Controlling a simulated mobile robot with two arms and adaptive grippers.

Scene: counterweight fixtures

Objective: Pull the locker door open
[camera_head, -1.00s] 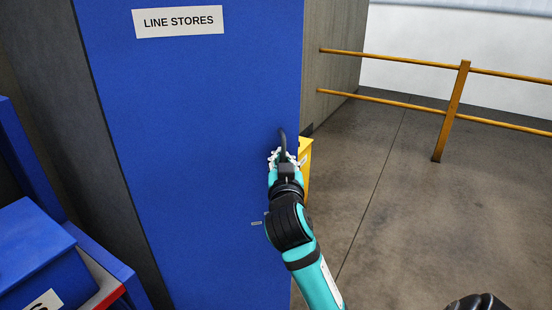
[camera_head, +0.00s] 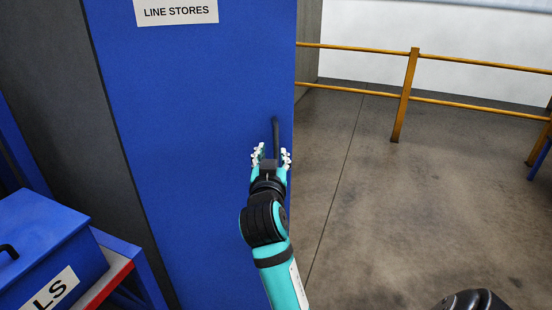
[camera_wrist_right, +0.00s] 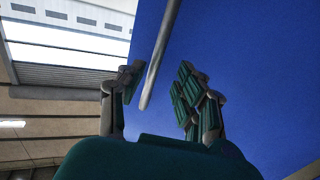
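The blue locker door (camera_head: 190,110) fills the left-centre of the head view and bears a "LINE STORES" label. A dark upright bar handle (camera_head: 275,133) is near its right edge. My right gripper (camera_head: 271,155) is at the handle's lower part, with its fingers spread to either side. In the right wrist view, the handle (camera_wrist_right: 158,55) runs down between the open fingers of the gripper (camera_wrist_right: 158,80), with visible gaps on both sides. The door surface (camera_wrist_right: 245,70) lies behind it. I cannot tell whether the door is ajar. My left gripper is not in view.
Yellow railings (camera_head: 403,95) run behind on the right. The grey concrete floor (camera_head: 430,200) right of the locker is largely clear.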

